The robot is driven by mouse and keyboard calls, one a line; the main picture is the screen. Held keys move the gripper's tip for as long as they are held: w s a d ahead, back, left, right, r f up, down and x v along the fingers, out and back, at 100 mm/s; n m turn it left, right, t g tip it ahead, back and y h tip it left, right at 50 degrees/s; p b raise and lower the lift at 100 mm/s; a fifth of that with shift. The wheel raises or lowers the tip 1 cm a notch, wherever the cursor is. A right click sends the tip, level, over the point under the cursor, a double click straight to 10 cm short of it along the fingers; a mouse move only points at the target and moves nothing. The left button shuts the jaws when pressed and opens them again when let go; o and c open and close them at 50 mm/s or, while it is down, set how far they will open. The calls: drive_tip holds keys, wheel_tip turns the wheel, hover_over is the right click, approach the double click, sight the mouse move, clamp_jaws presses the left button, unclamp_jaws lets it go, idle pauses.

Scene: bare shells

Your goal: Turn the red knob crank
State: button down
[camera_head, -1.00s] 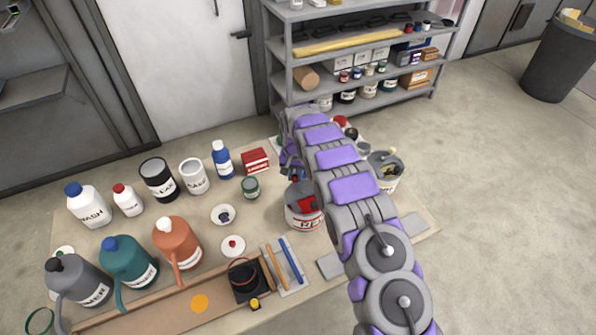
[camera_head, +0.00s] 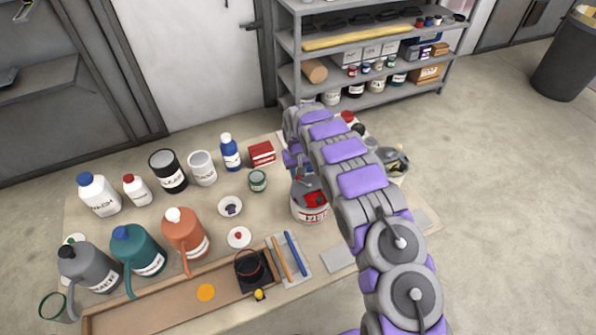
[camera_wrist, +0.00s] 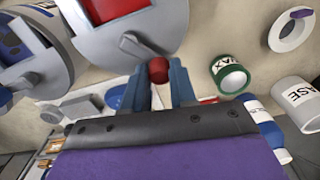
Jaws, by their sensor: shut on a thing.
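The red knob (camera_wrist: 158,70) sits between the two blue-grey fingers of my gripper (camera_wrist: 157,84) in the wrist view. My gripper is shut on it. In the head view this can (camera_head: 311,214) stands on the table, with red showing inside. My arm reaches over the table from the right, and my gripper (camera_head: 304,177) is at the can's far side. The knob is too small to make out there.
A green-labelled jar (camera_head: 258,181), a red box (camera_head: 262,153) and a blue bottle (camera_head: 230,153) stand left of my gripper. Another open can (camera_head: 391,161) is to the right, behind my arm. Jugs (camera_head: 187,236) and a wooden tray (camera_head: 165,308) fill the left side.

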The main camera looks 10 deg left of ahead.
drive_tip(key=c, duration=0.9)
unclamp_jaws()
drive_tip(key=shift+r, duration=0.1)
wheel_tip(320, 180, up, 17)
drive_tip(key=shift+p, duration=0.35)
drive_tip(key=shift+w, duration=0.1)
